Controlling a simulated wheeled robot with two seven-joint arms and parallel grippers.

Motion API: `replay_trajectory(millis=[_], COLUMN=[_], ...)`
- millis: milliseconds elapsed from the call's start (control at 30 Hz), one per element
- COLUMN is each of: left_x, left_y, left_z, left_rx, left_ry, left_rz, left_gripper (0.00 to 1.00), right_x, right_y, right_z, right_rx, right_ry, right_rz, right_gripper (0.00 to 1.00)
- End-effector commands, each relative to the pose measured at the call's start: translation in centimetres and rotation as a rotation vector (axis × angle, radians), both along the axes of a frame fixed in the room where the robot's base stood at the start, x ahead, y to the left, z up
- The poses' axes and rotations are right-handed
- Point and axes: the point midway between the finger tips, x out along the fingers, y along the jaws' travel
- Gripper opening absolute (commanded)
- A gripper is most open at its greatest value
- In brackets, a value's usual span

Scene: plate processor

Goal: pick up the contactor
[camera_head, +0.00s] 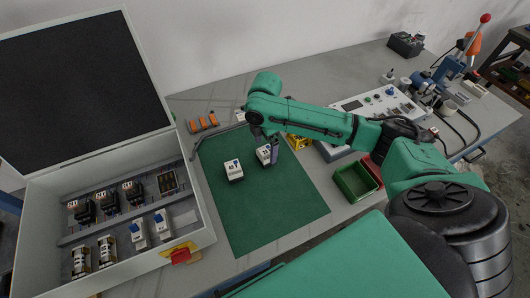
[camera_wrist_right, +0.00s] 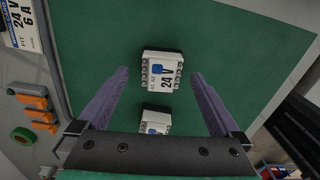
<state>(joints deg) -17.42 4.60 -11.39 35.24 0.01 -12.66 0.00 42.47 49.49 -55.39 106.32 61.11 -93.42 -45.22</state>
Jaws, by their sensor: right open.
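Two white contactors lie on the green mat (camera_head: 265,215). The right one (camera_head: 264,154) is under my right gripper (camera_head: 270,150), which partly hides it in the head view. In the right wrist view this contactor (camera_wrist_right: 162,70), with a blue square and "24 V" on top, lies between and beyond the two open purple fingers (camera_wrist_right: 158,76), with a gap on both sides. The left contactor (camera_head: 233,170) stands clear on the mat. In the wrist view it (camera_wrist_right: 155,120) is partly hidden by the gripper's dark bar. My left gripper is not in view.
An open grey case (camera_head: 135,278) with several electrical parts stands at the left. Orange terminals (camera_head: 202,123) lie behind the mat. A green bin (camera_head: 355,182) and a control box (camera_head: 385,105) are to the right. The front of the mat is clear.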

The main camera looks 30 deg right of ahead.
Motion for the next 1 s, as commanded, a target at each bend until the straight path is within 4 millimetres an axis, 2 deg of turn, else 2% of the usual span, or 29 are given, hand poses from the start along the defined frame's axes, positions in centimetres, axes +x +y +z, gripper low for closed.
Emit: replay_trajectory(millis=[33, 167, 367, 400, 433, 633, 667, 867, 1000], left_x=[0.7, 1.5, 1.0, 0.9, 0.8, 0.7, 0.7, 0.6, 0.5], left_y=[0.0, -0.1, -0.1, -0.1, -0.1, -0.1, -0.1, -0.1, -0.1], left_z=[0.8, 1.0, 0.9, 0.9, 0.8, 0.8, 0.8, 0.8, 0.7], left_rx=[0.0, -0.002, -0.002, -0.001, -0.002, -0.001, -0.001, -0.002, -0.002], left_ry=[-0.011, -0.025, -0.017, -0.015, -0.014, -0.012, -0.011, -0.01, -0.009], left_rz=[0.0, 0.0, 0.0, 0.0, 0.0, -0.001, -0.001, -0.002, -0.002], left_gripper=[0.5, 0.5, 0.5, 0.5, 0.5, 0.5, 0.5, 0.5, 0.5], right_x=[0.0, 0.0, 0.0, 0.0, 0.0, 0.0, 0.1, 0.1, 0.1], right_y=[0.0, 0.0, 0.0, 0.0, 0.0, 0.0, 0.0, 0.0, 0.0], right_z=[-0.7, -3.0, -3.5, -3.5, -3.5, -3.4, -3.4, -3.3, -2.5], right_rx=[0.0, 0.0, -0.001, -0.001, -0.001, -0.001, -0.001, -0.001, 0.0], right_ry=[0.006, 0.003, 0.0, 0.0, 0.0, 0.0, -0.001, -0.001, -0.002], right_rz=[-0.001, 0.0, 0.001, 0.001, 0.001, 0.0, 0.0, 0.0, 0.0], right_gripper=[1.0, 1.0, 1.0, 0.96, 0.85, 0.08, 0.06, 0.06, 0.06])
